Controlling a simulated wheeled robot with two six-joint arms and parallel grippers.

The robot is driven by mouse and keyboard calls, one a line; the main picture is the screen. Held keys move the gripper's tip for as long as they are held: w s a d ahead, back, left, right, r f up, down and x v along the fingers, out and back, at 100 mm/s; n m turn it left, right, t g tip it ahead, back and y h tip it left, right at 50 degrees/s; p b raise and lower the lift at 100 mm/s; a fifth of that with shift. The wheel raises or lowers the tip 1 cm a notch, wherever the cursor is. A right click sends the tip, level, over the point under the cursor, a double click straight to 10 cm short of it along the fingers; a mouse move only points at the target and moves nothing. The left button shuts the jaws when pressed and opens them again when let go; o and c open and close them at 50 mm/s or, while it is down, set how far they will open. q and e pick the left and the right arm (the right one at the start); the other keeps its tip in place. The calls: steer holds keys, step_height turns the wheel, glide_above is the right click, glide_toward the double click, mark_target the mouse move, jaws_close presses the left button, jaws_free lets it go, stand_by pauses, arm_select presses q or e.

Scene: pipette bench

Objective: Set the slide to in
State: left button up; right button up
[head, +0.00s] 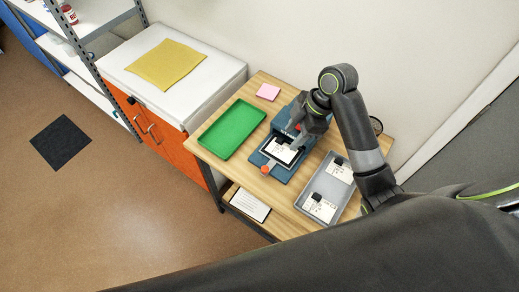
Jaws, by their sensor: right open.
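A blue device (279,173) stands on the wooden bench, with a dark slide (268,153) at its front that carries a white card (281,153) with print on it. An orange knob (265,170) sits at the front of the slide. The slide appears to stick out toward the front of the device, but the arm hides part of the back. My right gripper (296,142) is open, just above the card and the device, reaching down from the right. I cannot tell whether it touches anything. My left gripper is not in view.
A grey tray (325,186) with white cards lies right of the device. A green tray (232,130) and a pink note pad (268,92) lie to its left and behind. A white-topped cabinet (215,84) with a yellow cloth (166,65) stands at left. The wall is close behind.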

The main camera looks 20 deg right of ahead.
steer(key=p, duration=0.1)
glide_toward(265, 168)
steer(key=x, duration=0.8)
steer(key=shift+d, duration=0.1)
steer(key=shift+c, duration=0.2)
jaws_close()
